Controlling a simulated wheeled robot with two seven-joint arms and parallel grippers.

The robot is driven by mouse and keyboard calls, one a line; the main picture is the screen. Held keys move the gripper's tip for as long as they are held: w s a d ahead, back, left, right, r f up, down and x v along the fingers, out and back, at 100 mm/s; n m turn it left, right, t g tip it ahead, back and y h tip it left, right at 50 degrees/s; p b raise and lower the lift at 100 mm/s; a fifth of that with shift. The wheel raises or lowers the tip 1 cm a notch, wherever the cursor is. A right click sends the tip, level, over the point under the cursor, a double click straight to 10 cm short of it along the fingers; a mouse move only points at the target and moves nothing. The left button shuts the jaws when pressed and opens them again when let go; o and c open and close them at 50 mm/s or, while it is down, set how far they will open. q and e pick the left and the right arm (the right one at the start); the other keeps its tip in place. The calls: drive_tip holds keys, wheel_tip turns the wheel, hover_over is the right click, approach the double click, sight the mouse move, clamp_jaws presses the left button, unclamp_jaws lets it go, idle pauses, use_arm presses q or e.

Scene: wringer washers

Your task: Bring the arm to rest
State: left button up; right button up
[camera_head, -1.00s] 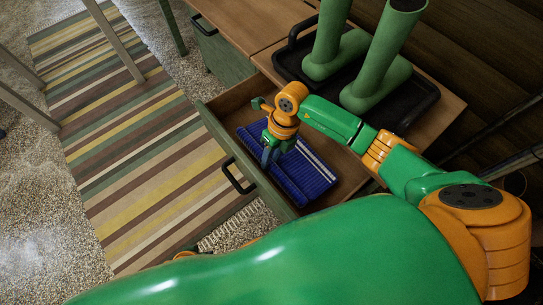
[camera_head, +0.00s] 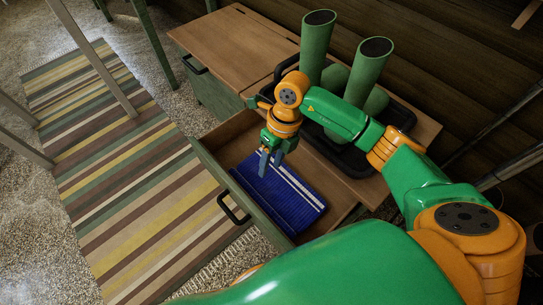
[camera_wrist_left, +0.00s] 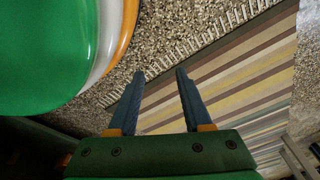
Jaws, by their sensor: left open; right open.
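My right gripper (camera_head: 270,162) shows in the head view, at the end of a green and orange arm reaching in from the right. It points down, with its two blue-grey fingers apart and nothing seen between them. It hangs over the far edge of a blue item with a white stripe (camera_head: 280,204) in the open drawer (camera_head: 212,156). Whether the fingertips touch that item I cannot tell. My left gripper (camera_wrist_left: 160,74) shows in the left wrist view, open and empty above the floor. It is not seen in the head view.
The wooden cabinet top (camera_head: 232,38) bears a black tray (camera_head: 400,115) with green boot-like objects (camera_head: 318,45). The drawer front has a black handle (camera_head: 233,207). A striped rug (camera_head: 135,165) lies on the pebbled floor at left, with table legs (camera_head: 97,58) above it.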

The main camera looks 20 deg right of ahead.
drive_tip(key=shift+d+r, duration=0.1)
drive_tip(key=shift+r, duration=0.25)
